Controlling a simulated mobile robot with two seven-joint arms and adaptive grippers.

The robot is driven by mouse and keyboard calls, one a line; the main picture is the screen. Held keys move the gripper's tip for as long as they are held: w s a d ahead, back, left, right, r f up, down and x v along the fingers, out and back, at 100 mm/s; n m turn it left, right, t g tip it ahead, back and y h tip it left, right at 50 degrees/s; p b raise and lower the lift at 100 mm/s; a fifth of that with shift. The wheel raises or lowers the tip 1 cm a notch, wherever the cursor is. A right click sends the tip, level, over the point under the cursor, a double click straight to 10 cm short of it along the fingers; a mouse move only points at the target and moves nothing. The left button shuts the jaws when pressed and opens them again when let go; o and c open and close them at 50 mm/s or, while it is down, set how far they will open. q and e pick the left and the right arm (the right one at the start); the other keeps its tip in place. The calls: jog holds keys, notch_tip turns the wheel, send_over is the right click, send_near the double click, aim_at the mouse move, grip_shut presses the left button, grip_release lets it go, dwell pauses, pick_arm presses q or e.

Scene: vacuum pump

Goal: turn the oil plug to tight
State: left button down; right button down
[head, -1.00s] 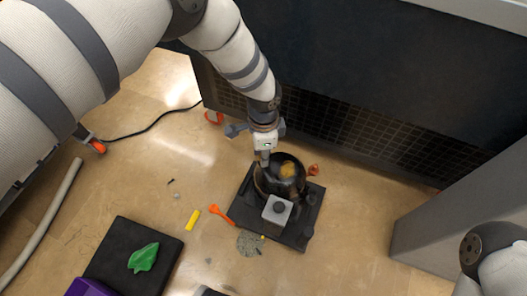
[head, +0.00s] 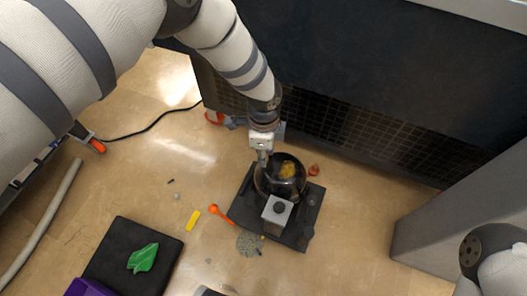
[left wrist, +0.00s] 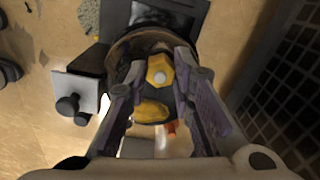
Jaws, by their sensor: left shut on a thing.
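The vacuum pump (head: 264,188) has a dark round body and stands on a black base plate on the floor. The oil plug (left wrist: 160,72) is a yellow hexagonal cap with a pale centre, seen on the pump in the left wrist view. My left gripper (left wrist: 160,80) has its fingertips on either side of this plug and is shut on it. In the head view my left gripper (head: 262,157) reaches down to the back left of the pump, and the plug is hidden there. My right gripper is out of view.
A second yellow part (head: 288,170) sits on the pump beside the gripper. A grey box (head: 277,210) is at the pump's front. An orange tool (head: 220,213), a yellow block (head: 193,220) and a green cloth (head: 143,258) lie to the left. A dark grille (head: 350,140) stands behind.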

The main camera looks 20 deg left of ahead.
pick_arm(q)
jog(key=c, duration=1.4)
grip_release()
jog(key=shift+o, duration=0.2)
notch_tip(320, 180, up, 12)
